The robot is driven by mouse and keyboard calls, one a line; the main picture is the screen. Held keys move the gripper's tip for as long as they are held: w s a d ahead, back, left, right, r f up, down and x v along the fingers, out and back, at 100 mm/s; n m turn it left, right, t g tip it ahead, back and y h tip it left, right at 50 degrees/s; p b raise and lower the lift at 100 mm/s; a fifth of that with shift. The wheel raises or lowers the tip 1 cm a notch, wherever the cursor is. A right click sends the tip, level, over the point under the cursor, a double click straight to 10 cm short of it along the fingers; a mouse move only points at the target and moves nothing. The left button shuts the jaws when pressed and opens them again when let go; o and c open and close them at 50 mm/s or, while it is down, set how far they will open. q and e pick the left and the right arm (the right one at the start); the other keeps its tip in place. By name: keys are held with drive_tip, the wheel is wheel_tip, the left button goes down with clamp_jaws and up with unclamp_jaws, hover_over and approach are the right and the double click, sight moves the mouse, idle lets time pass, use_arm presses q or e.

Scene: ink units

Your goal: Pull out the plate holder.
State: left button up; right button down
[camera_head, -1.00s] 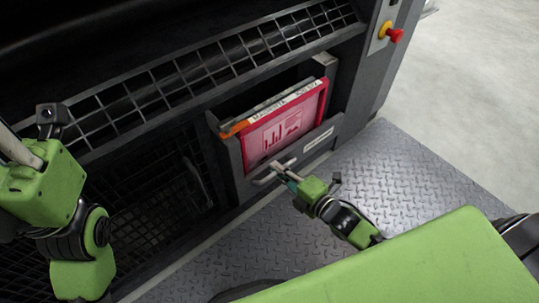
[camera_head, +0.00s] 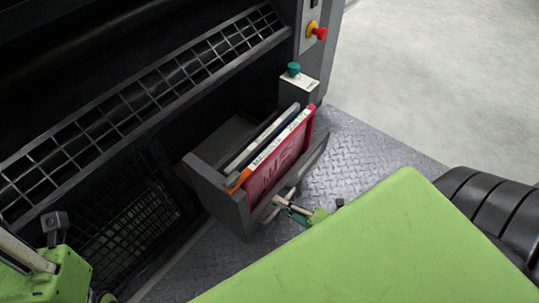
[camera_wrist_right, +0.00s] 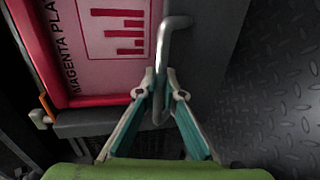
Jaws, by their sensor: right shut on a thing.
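The plate holder (camera_head: 214,194) is a dark grey drawer that stands out from the front of the black machine. A red-framed plate (camera_head: 283,168) labelled magenta stands upright in it, with other plates behind. Its metal bar handle (camera_wrist_right: 176,42) shows in the right wrist view. My right gripper (camera_wrist_right: 161,85) is shut around the handle bar, and in the head view it (camera_head: 282,203) is at the holder's front, low down. My left gripper (camera_head: 28,250) is at the lower left, partly cut off, apart from the holder, and its fingers cannot be read.
A grey post with a green button (camera_head: 293,69) stands beside the holder. A red stop button (camera_head: 317,33) is above it on the machine. Wire mesh guards (camera_head: 140,93) run along the machine. Metal checker-plate floor (camera_head: 365,150) is clear to the right.

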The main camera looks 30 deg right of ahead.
drive_tip(key=shift+f+p+v, duration=0.2)
drive_tip(key=shift+v, duration=0.85)
drive_tip(key=shift+f+p+v, duration=0.2)
drive_tip(key=shift+f+v, duration=0.05)
drive_tip(key=shift+v, duration=0.75)
drive_tip(key=shift+s, duration=0.1)
drive_tip(key=c, duration=2.2)
unclamp_jaws()
drive_tip(key=shift+o, duration=0.2)
drive_tip(key=v, duration=1.2)
drive_tip(key=shift+a+f, duration=0.1)
